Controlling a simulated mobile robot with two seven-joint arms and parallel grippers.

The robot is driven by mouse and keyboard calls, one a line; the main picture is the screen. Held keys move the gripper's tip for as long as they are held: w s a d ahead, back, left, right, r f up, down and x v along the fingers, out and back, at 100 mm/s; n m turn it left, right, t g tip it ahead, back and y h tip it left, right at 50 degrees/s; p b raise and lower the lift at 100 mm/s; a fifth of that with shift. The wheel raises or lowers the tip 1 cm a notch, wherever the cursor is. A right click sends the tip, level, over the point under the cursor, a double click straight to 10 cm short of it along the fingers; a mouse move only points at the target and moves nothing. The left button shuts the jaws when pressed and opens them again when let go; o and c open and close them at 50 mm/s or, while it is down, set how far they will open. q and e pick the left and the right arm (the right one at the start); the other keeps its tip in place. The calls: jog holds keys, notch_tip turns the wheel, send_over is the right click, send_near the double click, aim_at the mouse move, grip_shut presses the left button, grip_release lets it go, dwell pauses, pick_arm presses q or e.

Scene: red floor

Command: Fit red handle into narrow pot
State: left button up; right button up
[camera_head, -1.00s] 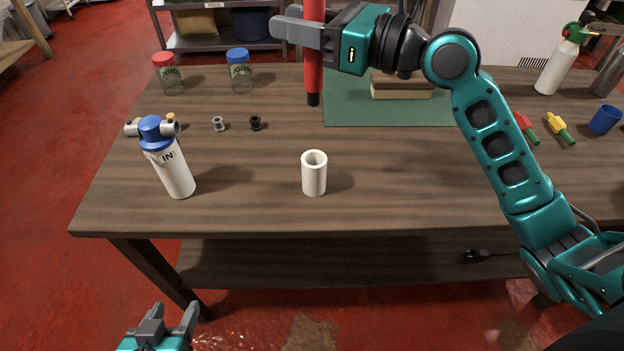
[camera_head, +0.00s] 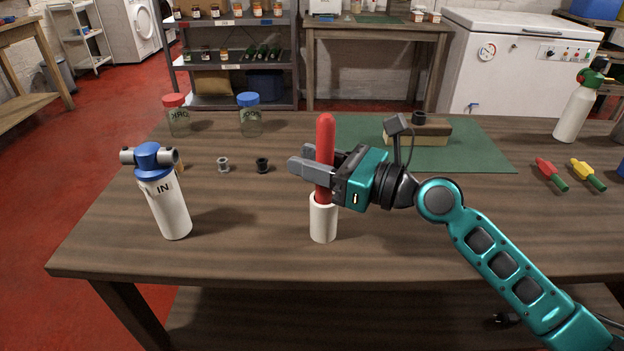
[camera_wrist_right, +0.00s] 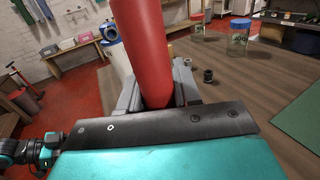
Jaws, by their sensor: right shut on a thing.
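The red handle (camera_head: 325,140) stands upright, with its lower end inside the mouth of the narrow white pot (camera_head: 323,224). The pot stands upright on the wooden table. My right gripper (camera_head: 312,172) is shut around the red handle just above the pot's rim. In the right wrist view the red handle (camera_wrist_right: 145,50) runs up between the jaws. How deep the handle's end sits is hidden by the pot wall.
A white bottle with a blue top (camera_head: 168,205) stands left of the pot. Two small spools (camera_head: 223,164) and two jars (camera_head: 250,115) are behind. A green mat (camera_head: 470,145) with a block (camera_head: 418,132) lies to the back right. The front right tabletop is clear.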

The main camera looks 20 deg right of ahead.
notch_tip(320, 180, down, 2)
jog(key=shift+f+b, duration=0.1)
jog(key=shift+b, duration=0.2)
pick_arm(q)
jog(key=shift+s+f, duration=0.15)
jog(key=shift+f, duration=0.7)
pick_arm(e)
jog(key=shift+f, duration=0.1)
jog(key=o, duration=1.1)
jog(key=shift+c, duration=0.2)
